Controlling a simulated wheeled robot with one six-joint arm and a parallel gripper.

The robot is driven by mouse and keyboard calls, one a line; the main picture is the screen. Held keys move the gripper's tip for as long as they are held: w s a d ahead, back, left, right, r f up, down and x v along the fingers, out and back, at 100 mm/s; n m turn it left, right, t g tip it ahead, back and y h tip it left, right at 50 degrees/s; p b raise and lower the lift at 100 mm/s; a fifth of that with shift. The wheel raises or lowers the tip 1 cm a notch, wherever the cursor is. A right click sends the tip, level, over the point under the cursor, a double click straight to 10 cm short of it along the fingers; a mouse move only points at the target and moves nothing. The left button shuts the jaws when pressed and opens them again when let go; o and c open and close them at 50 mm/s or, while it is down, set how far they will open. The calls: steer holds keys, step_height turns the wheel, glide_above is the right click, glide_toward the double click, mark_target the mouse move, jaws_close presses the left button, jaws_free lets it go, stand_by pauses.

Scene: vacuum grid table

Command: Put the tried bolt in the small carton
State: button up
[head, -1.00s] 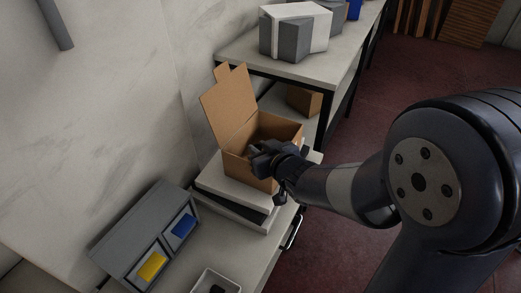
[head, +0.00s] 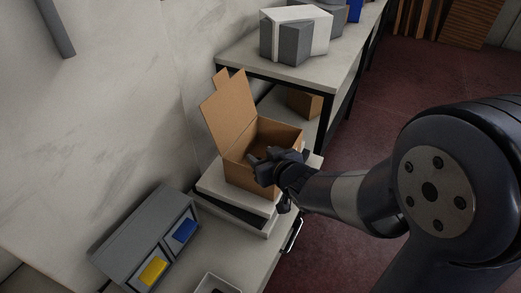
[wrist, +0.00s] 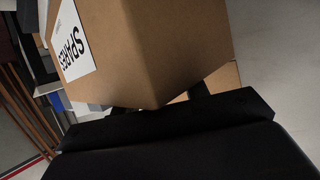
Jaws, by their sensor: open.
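The small carton (head: 251,176) is brown cardboard with its lid flap standing open at the back. It sits on a stack of flat white and black slabs. In the wrist view the carton (wrist: 150,45) fills the upper middle and has a white label reading SPARES. My gripper (head: 262,163) is open at the carton's near right side, in front of its wall and close to the rim. I cannot tell whether it touches the carton. No bolt is visible in any view, and most of the carton's inside is hidden.
A grey bin unit (head: 146,240) with blue and yellow labels stands at the lower left. A white tray (head: 217,283) is cut off at the bottom edge. A shelf table (head: 300,70) with grey and white boxes stands behind. Wall is close on the left.

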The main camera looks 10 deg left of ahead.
steer(key=p+v, duration=0.2)
steer(key=v, duration=0.9)
steer(key=shift+r, duration=0.2)
